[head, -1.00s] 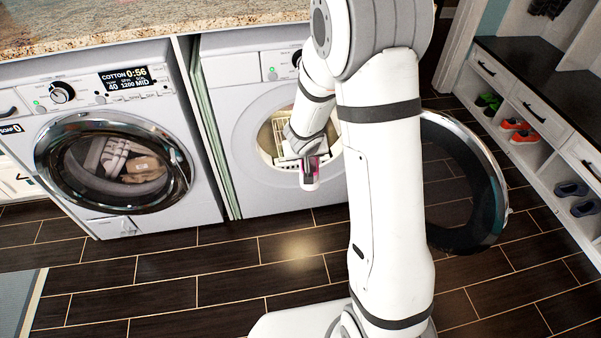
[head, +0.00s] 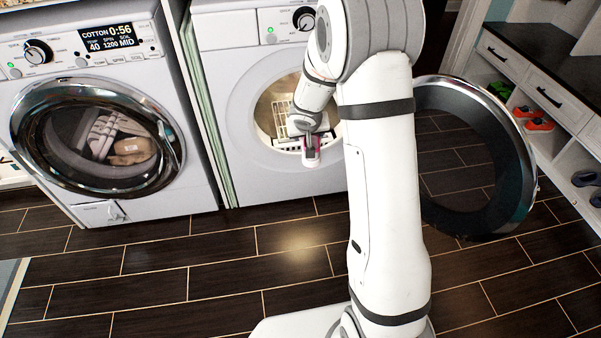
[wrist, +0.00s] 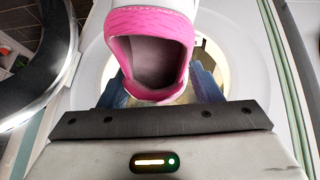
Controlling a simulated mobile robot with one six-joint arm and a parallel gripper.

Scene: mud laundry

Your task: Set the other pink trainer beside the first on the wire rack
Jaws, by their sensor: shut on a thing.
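A pink and white trainer (wrist: 152,22) fills the upper middle of the wrist view, its pink collar and hollow opening facing the camera. My gripper (wrist: 160,90) is shut on it, with blue fingers on either side. In the head view my gripper (head: 311,148) is at the round opening of the right-hand machine, and only a small pink bit of the trainer shows there. The pale wire rack (head: 281,118) is partly visible inside the lit drum, mostly hidden by my arm. I cannot make out the first trainer.
The right-hand machine's round door (head: 520,150) hangs wide open to the right of my arm. A shoe bench (head: 565,160) stands at the far right. The floor in front is clear.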

